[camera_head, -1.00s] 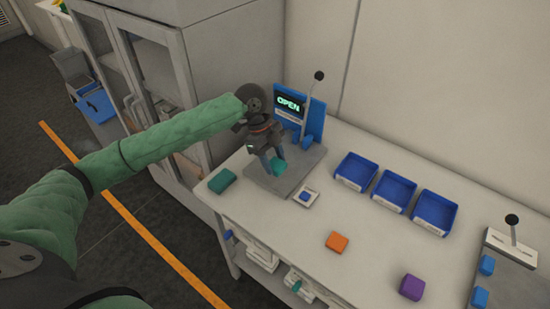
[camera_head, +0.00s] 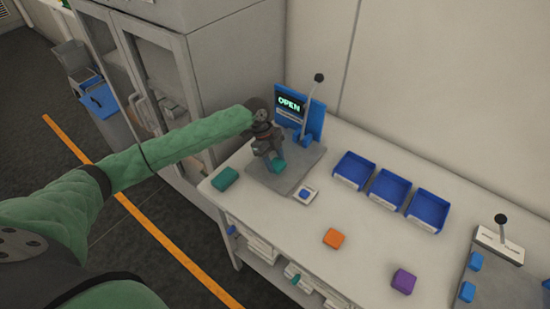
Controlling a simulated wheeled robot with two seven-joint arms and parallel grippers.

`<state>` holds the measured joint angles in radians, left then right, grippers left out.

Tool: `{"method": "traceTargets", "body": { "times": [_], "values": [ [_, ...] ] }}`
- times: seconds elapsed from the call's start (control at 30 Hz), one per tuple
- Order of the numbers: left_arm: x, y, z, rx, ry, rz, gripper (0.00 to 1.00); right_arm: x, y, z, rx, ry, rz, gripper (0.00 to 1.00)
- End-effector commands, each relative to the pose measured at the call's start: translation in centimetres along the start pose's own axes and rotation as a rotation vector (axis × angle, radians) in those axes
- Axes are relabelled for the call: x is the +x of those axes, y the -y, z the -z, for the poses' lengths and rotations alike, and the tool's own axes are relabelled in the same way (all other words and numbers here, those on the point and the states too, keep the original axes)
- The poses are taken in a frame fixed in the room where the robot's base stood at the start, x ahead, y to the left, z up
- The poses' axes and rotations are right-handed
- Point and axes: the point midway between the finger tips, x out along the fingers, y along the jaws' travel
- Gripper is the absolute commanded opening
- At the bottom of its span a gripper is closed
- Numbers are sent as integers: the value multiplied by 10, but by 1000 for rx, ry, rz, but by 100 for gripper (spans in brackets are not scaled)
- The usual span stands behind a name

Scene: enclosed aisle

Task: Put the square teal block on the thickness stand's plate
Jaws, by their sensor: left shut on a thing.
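The square teal block (camera_head: 277,166) is between the fingers of my left gripper (camera_head: 274,160), which is shut on it. Gripper and block are over the grey plate of the thickness stand (camera_head: 289,182). I cannot tell whether the block touches the plate. The stand has a blue back panel with a lit screen reading OPEN (camera_head: 289,103) and an upright lever with a dark knob (camera_head: 319,78). Part of the plate is hidden behind my gripper. My right gripper is not in view.
A longer teal block (camera_head: 225,178) lies left of the stand. A small blue-button pad (camera_head: 305,194) is at its front right. Blue bins (camera_head: 389,188), an orange block (camera_head: 333,238), a purple block (camera_head: 403,281) and another lever device (camera_head: 499,243) are to the right. A grey cabinet (camera_head: 225,75) stands behind left.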

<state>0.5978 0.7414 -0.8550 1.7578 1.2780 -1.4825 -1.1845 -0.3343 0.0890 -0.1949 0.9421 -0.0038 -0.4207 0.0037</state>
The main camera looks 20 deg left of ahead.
Motion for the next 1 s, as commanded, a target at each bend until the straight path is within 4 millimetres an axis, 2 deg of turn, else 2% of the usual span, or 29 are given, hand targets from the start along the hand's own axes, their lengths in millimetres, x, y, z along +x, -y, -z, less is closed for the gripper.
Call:
{"method": "traceTargets", "body": {
  "times": [0.37, 0.4, 0.47, 0.5, 0.87, 0.97, 1.0],
  "values": [
    [4, 0, -2, 0, 0, 0, 22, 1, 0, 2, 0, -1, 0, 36],
    [3, 0, -1, 0, 0, 0, 53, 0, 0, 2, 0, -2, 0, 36],
    [3, 0, -1, 0, 0, 0, 64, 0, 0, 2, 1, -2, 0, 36],
    [3, 0, -1, 0, 1, 0, 66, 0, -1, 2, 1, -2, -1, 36],
    [-2, 0, -1, 0, 1, 2, 66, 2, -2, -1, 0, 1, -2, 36],
    [-12, 1, -2, 0, 2, 4, 66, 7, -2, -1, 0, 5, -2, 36],
    [-17, 1, -3, 1, 3, 3, 66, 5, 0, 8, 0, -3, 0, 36]
  ]
}}
